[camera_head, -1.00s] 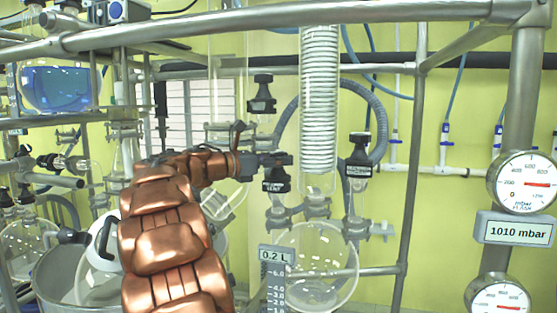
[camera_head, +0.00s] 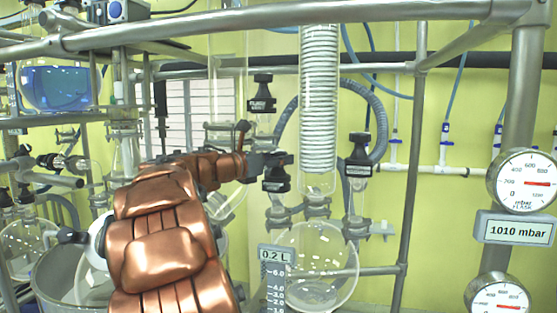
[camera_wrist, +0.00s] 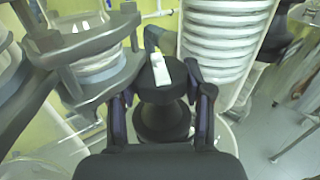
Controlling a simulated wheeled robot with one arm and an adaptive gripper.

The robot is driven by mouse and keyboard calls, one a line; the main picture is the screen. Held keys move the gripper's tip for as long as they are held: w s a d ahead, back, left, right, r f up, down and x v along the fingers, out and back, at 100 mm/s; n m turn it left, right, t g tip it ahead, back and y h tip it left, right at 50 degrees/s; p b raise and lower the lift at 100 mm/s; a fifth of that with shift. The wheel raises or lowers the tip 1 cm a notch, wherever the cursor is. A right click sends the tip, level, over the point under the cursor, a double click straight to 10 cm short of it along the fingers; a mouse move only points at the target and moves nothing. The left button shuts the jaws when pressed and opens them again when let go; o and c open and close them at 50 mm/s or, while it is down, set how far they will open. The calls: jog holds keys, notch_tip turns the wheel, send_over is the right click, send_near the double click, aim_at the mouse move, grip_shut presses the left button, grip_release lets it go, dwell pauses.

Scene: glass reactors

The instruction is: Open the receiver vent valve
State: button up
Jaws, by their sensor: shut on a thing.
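The receiver vent valve is a black knob (camera_head: 276,181) with a white label, beneath the spiral condenser's left side in the head view. In the wrist view its round black knob (camera_wrist: 160,122) sits between my two fingers, with a white tag beyond it. My gripper (camera_head: 280,160) reaches in from the left at the top of the knob and is shut on it. It also shows in the wrist view (camera_wrist: 161,115), one finger on each side. The fingers' exact contact and the valve's inner position are hidden.
Another black valve (camera_head: 262,95) stands above left, and a third (camera_head: 358,155) to the right. The glass condenser (camera_head: 319,100) stands close by, with a round flask (camera_head: 318,265) below. A display (camera_head: 515,230) reads 1010 mbar. Metal rails frame the space.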

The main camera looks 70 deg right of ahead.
jog(key=n+t, duration=0.1)
jog(key=t, duration=0.1)
jog(key=n+t+h, duration=0.1)
jog(key=shift+s+n+t+b, duration=0.2)
jog(key=shift+n+t+b, duration=0.1)
jog(key=shift+t+b, duration=0.1)
jog(key=n+t+h+b, duration=0.1)
jog(key=n+t, duration=0.1)
jog(key=t, duration=0.1)
jog(key=shift+w+t, duration=0.1)
jog(key=shift+t, duration=0.3)
jog(key=shift+n+t+b, duration=0.45)
jog(key=shift+n+t, duration=0.25)
jog(key=shift+t, duration=0.1)
jog(key=shift+n+t+b, duration=0.6)
jog(key=shift+n+t, duration=0.3)
jog(key=shift+t, duration=0.5)
jog(key=shift+w+r+n+t+y+b, duration=0.1)
jog(key=shift+w+n+t+y+b, duration=0.25)
jog(key=shift+t, duration=0.35)
jog(key=shift+s+n+t+y+b, duration=0.15)
jog(key=shift+n+t+y+b, duration=0.1)
jog(key=shift+n+t, duration=0.25)
jog(key=shift+s+n+t+y+b, duration=0.15)
jog(key=shift+n+t+y, duration=0.1)
jog(key=shift+t, duration=0.35)
jog(key=shift+w+n+t+y+b, duration=0.1)
jog(key=shift+n+t+y+b, duration=0.4)
jog(key=shift+n+t+y, duration=1)
